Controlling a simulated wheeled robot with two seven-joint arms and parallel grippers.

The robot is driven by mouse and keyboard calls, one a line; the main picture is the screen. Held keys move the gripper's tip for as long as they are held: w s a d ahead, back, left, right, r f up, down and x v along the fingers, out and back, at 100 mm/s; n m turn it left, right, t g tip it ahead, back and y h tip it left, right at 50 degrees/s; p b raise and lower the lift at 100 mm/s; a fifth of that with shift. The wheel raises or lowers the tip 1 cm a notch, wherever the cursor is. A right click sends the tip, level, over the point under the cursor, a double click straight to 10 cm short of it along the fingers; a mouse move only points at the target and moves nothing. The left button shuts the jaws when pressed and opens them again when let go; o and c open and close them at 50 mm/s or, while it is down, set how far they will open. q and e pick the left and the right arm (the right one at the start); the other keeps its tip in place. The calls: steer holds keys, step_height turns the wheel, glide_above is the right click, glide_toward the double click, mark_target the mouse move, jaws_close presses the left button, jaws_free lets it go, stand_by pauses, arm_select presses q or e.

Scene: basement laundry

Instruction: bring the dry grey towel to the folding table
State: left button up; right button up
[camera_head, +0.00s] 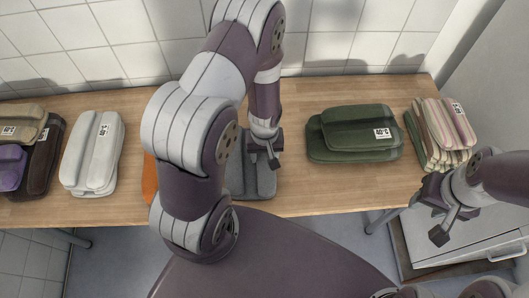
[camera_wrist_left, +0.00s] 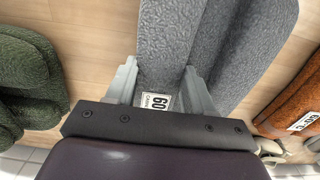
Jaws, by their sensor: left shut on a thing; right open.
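A folded grey towel (camera_head: 260,178) lies on a wooden table (camera_head: 290,201), partly hidden behind my left arm. In the left wrist view the grey towel (camera_wrist_left: 165,40) has a raised fold with a white tag marked 60. My left gripper (camera_head: 264,147) is over the towel, and its fingers (camera_wrist_left: 160,85) are on either side of that fold, shut on it. My right gripper (camera_head: 436,213) is open and empty, in front of the table's right end. Whether the towel is dry cannot be told by sight.
A pale grey towel (camera_head: 91,153), purple (camera_head: 10,168) and dark brown (camera_head: 45,160) towels lie left. An orange towel (camera_head: 149,178) is mostly hidden behind my arm. A green towel (camera_head: 355,135) and striped towels (camera_head: 440,135) lie right. A tiled wall (camera_head: 350,40) backs the table.

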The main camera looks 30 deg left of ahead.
arm_select(q)
steer(key=shift+f, duration=0.15)
steer(key=o, duration=1.3)
steer(key=shift+o, duration=0.2)
steer(key=s+r+m, duration=0.1)
steer(key=r+m, duration=0.1)
steer(key=r, duration=0.5)
steer(key=s+d+r+m+t, duration=0.1)
steer(key=r+m, duration=0.1)
steer(key=r, duration=0.5)
steer(key=s+d+r+m, duration=0.1)
steer(key=s+r+m, duration=0.1)
steer(key=r, duration=0.4)
steer(key=shift+d+r+m+p, duration=0.25)
steer(key=shift+r+m+p, duration=0.05)
steer(key=shift+r+p, duration=0.15)
